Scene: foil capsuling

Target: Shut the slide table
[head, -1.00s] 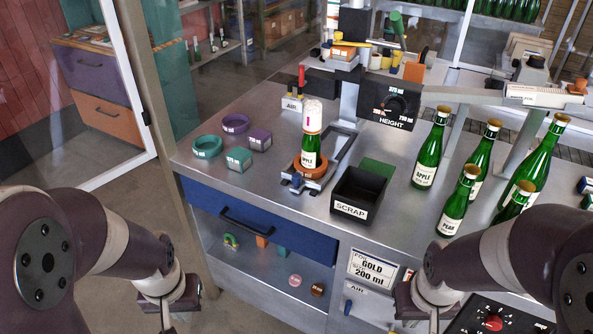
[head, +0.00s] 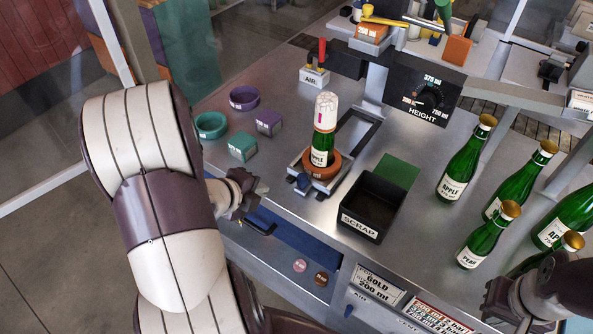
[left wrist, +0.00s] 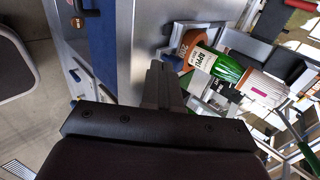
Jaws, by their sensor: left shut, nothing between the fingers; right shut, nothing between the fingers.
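The slide table (head: 318,189) is a small grey plate with a blue part at its front corner. It sits at the near end of a dark rail frame (head: 357,133), with the frame open behind it. A green bottle (head: 321,148) under a white capsule (head: 326,108) stands upright on it in an orange ring (head: 334,171). My left gripper (head: 262,188) is shut and empty, left of the slide table and apart from it. In the left wrist view its fingers (left wrist: 158,72) point towards the orange ring (left wrist: 188,48). My right gripper (head: 497,318) is shut at the lower right, partly hidden.
A black scrap bin (head: 364,207) stands right of the slide table. Several green bottles (head: 460,168) stand further right. Teal and purple rings and boxes (head: 243,146) lie at the left. The height gauge (head: 430,97) is behind. A blue drawer (head: 290,240) is below the worktop.

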